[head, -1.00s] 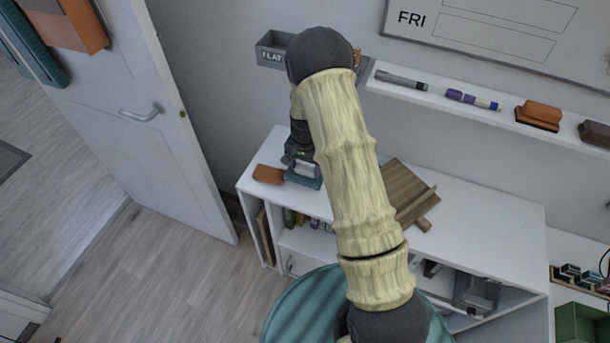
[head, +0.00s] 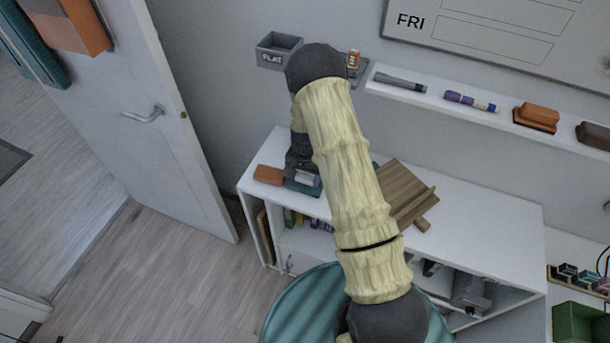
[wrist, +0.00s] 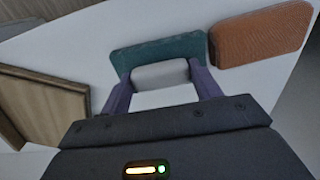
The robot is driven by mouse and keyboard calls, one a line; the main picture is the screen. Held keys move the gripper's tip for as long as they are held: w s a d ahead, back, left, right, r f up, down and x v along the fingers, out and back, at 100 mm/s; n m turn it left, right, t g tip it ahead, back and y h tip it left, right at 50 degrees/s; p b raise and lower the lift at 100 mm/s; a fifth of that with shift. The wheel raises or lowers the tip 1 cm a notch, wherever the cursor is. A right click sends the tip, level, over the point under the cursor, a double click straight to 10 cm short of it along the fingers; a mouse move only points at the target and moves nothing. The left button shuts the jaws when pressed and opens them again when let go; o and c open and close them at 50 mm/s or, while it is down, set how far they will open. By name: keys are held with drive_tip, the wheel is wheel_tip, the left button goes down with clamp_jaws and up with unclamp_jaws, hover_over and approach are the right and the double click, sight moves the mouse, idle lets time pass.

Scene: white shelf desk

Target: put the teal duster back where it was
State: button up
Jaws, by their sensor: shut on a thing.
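The teal duster (head: 300,189) is at the left end of the white cabinet top, just right of an orange block. In the wrist view the teal duster (wrist: 165,50) lies flat-looking at the fingertips, with a pale grey block-like part between the fingers. My gripper (head: 308,178) points down at it and is shut on it. The gripper (wrist: 161,76) also shows in the wrist view, with a purple finger on each side of the pale part. I cannot tell whether the duster touches the cabinet top. My arm hides part of the top.
The orange block (head: 268,175) sits close to the duster, and a brown wooden stand (head: 405,195) is to the right. A wall ledge (head: 450,110) holds markers and dusters. A grey FLAT tray (head: 278,50) is on the wall. A white door (head: 165,150) stands left.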

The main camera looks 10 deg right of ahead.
sight(305, 177)
drive_tip(key=shift+f, duration=0.2)
drive_tip(key=o, duration=1.1)
drive_tip(key=shift+o, duration=0.2)
drive_tip(key=shift+r, duration=0.1)
wheel_tip(305, 177, up, 12)
drive_tip(key=b, duration=0.2)
drive_tip(key=shift+b, duration=0.4)
drive_tip(key=shift+r, duration=0.15)
